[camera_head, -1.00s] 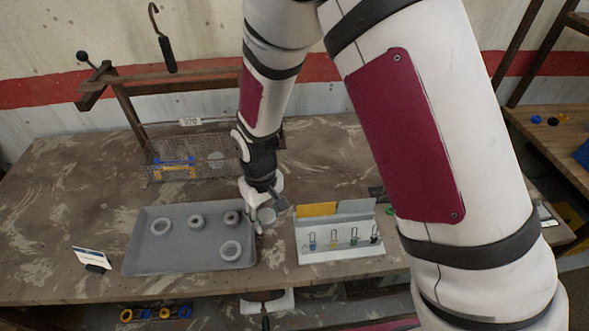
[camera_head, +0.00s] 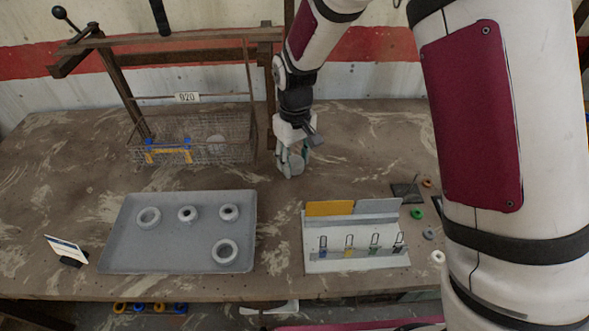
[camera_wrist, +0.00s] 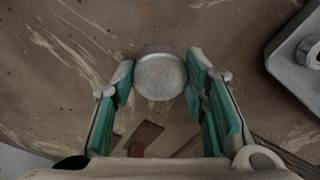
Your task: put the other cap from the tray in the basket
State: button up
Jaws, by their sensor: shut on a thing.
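My gripper (camera_head: 291,165) is shut on a round grey cap (camera_wrist: 160,76). In the wrist view the cap sits between the green-padded fingertips. In the head view the gripper is right of the wire basket (camera_head: 240,150) and behind the tray, over the table. The basket holds another round grey cap (camera_head: 215,145) and a blue and yellow item (camera_head: 168,152). The grey tray (camera_head: 170,252) at front left carries several pale rings (camera_head: 226,251).
A number sign (camera_head: 187,98) hangs on a rail above the basket, within a rusty frame (camera_head: 125,90). A white rack (camera_head: 350,262) with small hooks and labels stands right of the tray. A small card (camera_head: 65,250) stands left. The table between tray and basket is clear.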

aim_at(295, 162)
jog(key=shift+f+b, duration=0.7)
jog(key=shift+f, duration=1)
jog(key=shift+f, duration=0.15)
jog(key=o, duration=1.1)
jog(key=shift+c, duration=0.2)
notch_tip(295, 162, up, 12)
jog(key=shift+r, duration=0.15)
